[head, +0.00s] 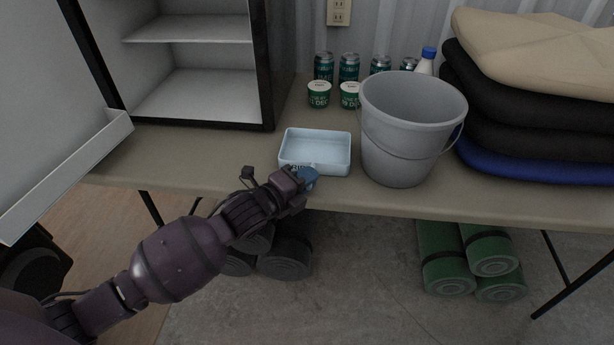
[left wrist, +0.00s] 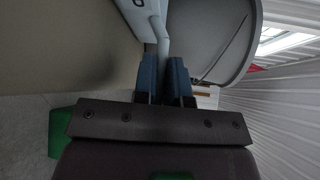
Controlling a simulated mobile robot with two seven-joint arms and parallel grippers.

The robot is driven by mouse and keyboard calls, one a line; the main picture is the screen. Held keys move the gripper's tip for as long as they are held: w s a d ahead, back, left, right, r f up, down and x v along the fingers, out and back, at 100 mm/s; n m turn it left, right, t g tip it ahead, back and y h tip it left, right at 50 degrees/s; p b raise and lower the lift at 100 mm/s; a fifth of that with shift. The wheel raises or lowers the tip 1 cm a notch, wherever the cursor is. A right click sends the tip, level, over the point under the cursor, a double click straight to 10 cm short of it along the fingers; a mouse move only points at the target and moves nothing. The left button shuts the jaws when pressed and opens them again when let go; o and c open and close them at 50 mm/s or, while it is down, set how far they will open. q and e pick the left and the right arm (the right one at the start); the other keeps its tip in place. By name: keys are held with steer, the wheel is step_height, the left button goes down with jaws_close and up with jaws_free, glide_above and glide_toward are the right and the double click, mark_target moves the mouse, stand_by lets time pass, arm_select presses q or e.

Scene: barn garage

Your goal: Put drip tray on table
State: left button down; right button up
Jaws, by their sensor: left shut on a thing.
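The light blue drip tray (head: 318,146) is at the front of the table (head: 225,172), left of the grey bucket. It looks level, and I cannot tell whether its base touches the table top. My left gripper (head: 306,175) is at the tray's near edge, shut on it. In the left wrist view the blue fingers of my left gripper (left wrist: 166,78) close on a thin part of the pale tray (left wrist: 140,14). The fingers hide a little of the tray's near side. My right gripper is not in view.
The grey bucket (head: 405,125) stands close to the tray's right. Green tubs (head: 319,94) and cans (head: 349,66) stand behind. An open cabinet (head: 195,75) is at the back left, and stacked cushions (head: 530,110) lie at the right. The table top left of the tray is clear.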

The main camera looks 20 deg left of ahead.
arm_select(q)
steer(key=c, duration=1.1)
jaws_free()
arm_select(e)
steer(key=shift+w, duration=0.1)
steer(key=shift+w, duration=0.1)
arm_select(q)
steer(key=shift+s+a, duration=0.1)
steer(key=shift+s, duration=0.1)
steer(key=s+a+f+n+g+y+p, duration=0.1)
steer(key=s+a+n+y+p, duration=0.1)
steer(key=s+n+p, duration=0.2)
steer(key=s+a+f+n+g+y+p, duration=0.1)
steer(key=s+n+p, duration=0.3)
steer(key=s+n, duration=0.7)
steer(key=s+a+f+n+g+y+p, duration=0.1)
steer(key=s+n, duration=0.7)
steer(key=s, duration=1.3)
steer(key=a+g+y+p, duration=0.1)
steer(key=a+y+p, duration=0.1)
steer(key=p, duration=0.1)
steer(key=shift+a+f, duration=0.25)
steer(key=shift+f, duration=0.15)
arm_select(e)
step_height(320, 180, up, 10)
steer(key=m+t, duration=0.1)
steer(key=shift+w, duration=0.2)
